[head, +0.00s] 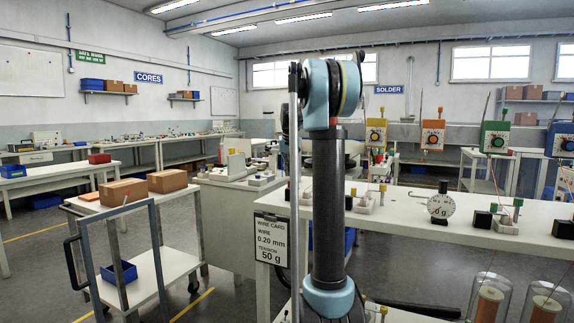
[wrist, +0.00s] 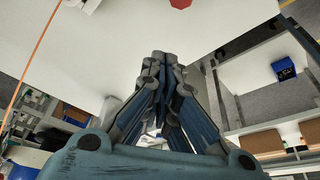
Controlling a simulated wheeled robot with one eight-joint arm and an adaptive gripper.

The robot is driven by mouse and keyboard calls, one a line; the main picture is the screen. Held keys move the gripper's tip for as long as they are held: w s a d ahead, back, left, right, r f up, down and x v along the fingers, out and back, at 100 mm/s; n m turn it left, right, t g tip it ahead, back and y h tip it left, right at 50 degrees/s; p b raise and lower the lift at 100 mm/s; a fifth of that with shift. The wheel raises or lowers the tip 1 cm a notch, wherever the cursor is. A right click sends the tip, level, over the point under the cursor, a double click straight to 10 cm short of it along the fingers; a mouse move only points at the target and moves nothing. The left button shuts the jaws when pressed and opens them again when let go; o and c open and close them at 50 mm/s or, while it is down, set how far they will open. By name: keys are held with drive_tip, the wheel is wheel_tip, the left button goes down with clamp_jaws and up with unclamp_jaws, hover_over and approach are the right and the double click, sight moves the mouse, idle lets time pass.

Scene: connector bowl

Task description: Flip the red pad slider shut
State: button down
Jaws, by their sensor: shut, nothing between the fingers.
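In the wrist view my gripper (wrist: 158,60) is shut and empty, its fingertips together above a white worktop (wrist: 110,45). A red piece (wrist: 180,3) shows at the top edge of the wrist view, beyond the fingertips and apart from them. It is cut off by the frame, so I cannot tell whether it is the red pad slider or how it is set. In the head view my arm stands upright in the middle and covers part of the white bench (head: 400,212). I cannot make out the slider there.
Yellow (head: 376,132), orange (head: 433,136), green (head: 495,138) and blue (head: 560,140) units with dials stand above the bench. A round gauge (head: 440,206) is on it. An orange wire (wrist: 30,60) crosses the wrist view's left. A cart (head: 150,262) stands at left.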

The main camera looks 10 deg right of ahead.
drive_tip(key=shift+s+f, duration=0.55)
drive_tip(key=shift+s, duration=0.3)
drive_tip(key=shift+s+f, duration=0.55)
drive_tip(key=shift+s, duration=0.25)
drive_tip(key=shift+a, duration=0.1)
